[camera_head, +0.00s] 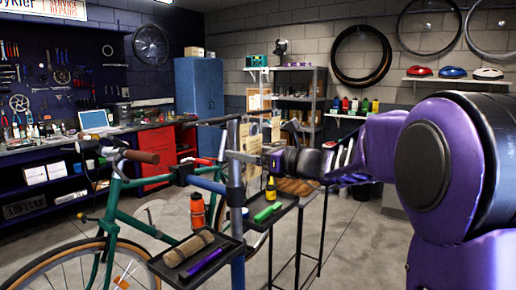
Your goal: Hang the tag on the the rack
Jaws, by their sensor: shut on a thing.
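My gripper (262,158) is in the middle of the view, reaching in from the right, close to the upright post (234,190) of the bike stand. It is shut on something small. A pale tan card (250,137), which looks like the tag, shows just above the fingers. Its lower edge and the grip on it are too small to make out clearly. I cannot tell whether it touches the stand. A thin dark bar (222,120) runs across the top of the post. I cannot tell for sure which part is the rack.
A green bike (115,200) is at the stand. A tray (190,280) holds a brown roll and a purple tool. A second tray (275,221) holds a yellow bottle and a green item. Behind are a blue cabinet (199,92) and a metal shelf (300,72).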

